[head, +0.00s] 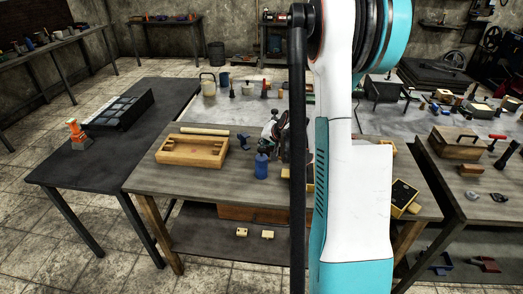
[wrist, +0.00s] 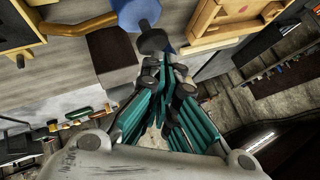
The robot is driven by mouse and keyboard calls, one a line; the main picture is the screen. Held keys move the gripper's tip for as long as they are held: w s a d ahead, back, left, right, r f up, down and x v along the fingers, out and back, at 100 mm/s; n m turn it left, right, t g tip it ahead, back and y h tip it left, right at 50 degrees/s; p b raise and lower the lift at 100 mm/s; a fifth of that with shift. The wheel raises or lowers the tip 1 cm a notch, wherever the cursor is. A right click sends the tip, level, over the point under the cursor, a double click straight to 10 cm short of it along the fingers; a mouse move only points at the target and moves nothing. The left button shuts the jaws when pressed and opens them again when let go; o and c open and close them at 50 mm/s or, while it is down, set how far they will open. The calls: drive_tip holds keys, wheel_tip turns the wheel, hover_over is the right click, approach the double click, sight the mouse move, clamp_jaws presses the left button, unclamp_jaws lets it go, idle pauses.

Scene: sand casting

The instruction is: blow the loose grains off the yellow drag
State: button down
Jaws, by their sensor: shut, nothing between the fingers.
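A blue bottle (head: 262,165) with a dark top stands upright on the middle wooden table, left of my arm. My gripper (head: 283,140) is beside and behind it, partly hidden by my arm. In the wrist view my gripper (wrist: 163,75) is shut and empty, its fingertips near the dark top of the blue bottle (wrist: 134,12); I cannot tell whether they touch. Yellow pieces (wrist: 82,24) show at upper left there, cut off by the frame. A yellow-edged block with a dark face (head: 403,198) lies right of my arm. I cannot tell which is the drag, and no grains are discernible.
A dark table (head: 115,150) stands at left. Another bench (head: 480,178) with a wooden box and tools stands at right. My arm hides the table's middle.

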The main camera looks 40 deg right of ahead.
sight(264, 149)
drive_tip(key=shift+f+b, duration=0.95)
drive_tip(key=shift+f, duration=0.15)
idle(1.0)
idle(0.3)
drive_tip(key=shift+r+p, duration=0.95)
drive_tip(key=shift+r, duration=0.55)
drive_tip(key=shift+r, duration=0.1)
drive_tip(key=shift+r+p, duration=1.5)
drive_tip(key=shift+r, duration=0.95)
